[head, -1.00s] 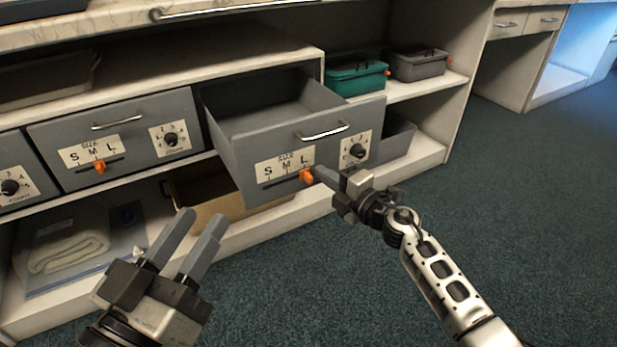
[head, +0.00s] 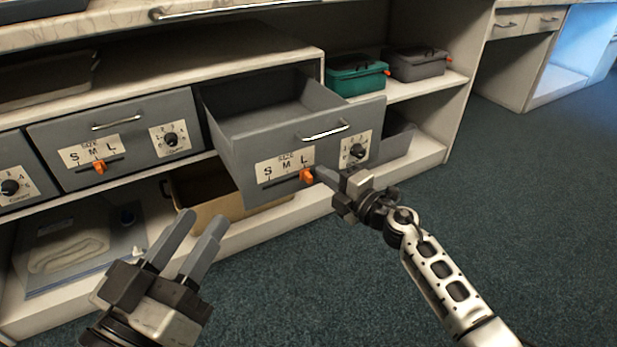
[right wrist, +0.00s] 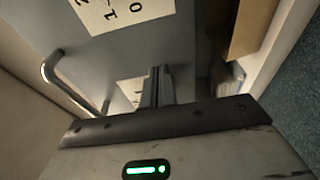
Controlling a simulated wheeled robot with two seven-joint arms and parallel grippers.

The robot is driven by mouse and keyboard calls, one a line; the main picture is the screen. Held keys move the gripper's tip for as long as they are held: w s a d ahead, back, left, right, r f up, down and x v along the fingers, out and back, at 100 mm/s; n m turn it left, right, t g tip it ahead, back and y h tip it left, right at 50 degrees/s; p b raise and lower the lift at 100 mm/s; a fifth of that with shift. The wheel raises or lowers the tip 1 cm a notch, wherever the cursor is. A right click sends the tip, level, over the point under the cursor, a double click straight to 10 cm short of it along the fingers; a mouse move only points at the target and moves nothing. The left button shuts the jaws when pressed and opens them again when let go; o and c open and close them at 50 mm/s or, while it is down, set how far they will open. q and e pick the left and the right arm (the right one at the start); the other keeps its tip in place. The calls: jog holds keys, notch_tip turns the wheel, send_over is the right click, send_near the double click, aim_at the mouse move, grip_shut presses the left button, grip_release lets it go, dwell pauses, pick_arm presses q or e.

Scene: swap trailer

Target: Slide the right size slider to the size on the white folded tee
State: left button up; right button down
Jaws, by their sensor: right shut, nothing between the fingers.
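The right size slider (head: 306,175) is an orange knob on the front of the pulled-out grey drawer (head: 240,143). It sits at the right end of its slot, under the L of the S M L label. My right gripper (head: 322,174) is shut and empty, its tips just right of the knob; I cannot tell if they touch. In the right wrist view the shut fingers (right wrist: 158,88) point at the drawer front and the knob is hidden. A white folded cloth (head: 68,250), likely the tee, lies on the lower left shelf; no size is readable. My left gripper (head: 202,230) is open and empty.
A closed drawer (head: 120,135) on the left has its own orange slider (head: 99,167) near M. A count dial (head: 358,152) and a metal handle (head: 325,132) are on the open drawer's front. A teal box (head: 357,76) and a grey box (head: 418,64) stand on the shelf.

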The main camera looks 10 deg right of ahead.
jog(key=shift+a, duration=0.2)
jog(key=shift+s+a+p, duration=0.25)
jog(key=shift+a, duration=0.35)
jog(key=shift+s+a+p, duration=0.25)
jog(key=shift+a+p, duration=0.05)
jog(key=shift+a, duration=0.3)
jog(key=shift+s+a+p, duration=0.25)
jog(key=shift+a, duration=0.35)
jog(key=shift+w+d, duration=0.25)
jog(key=shift+d, duration=0.55)
jog(key=p, duration=0.2)
send_near(301, 177)
jog(key=v, duration=0.2)
jog(key=shift+s, duration=0.4)
